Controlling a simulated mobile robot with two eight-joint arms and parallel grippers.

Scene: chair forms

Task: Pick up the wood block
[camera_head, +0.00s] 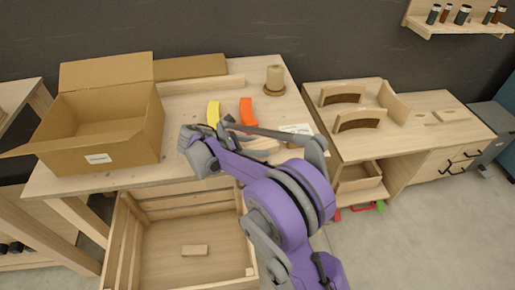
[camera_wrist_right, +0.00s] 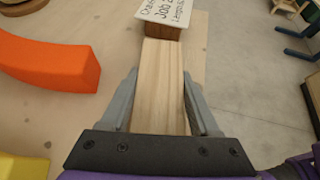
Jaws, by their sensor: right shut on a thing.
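A pale wood block (camera_wrist_right: 160,88) lies lengthwise between the two grey fingers of my right gripper (camera_wrist_right: 158,100) in the right wrist view. The fingers press on both its sides, so the gripper is shut on it. In the head view the block (camera_head: 264,146) shows partly behind my purple right arm, over the right part of the workbench. I cannot tell whether it touches the top. Its far end comes close to a small sign (camera_wrist_right: 163,14) on a brown base. My left gripper is not in view.
An orange curved piece (camera_head: 247,111) and a yellow one (camera_head: 213,113) lie beyond the block. An open cardboard box (camera_head: 105,125) stands on the left of the workbench (camera_head: 185,92). A wooden crate (camera_head: 120,240) below holds a small block (camera_head: 194,250). A second table (camera_head: 435,110) stands right.

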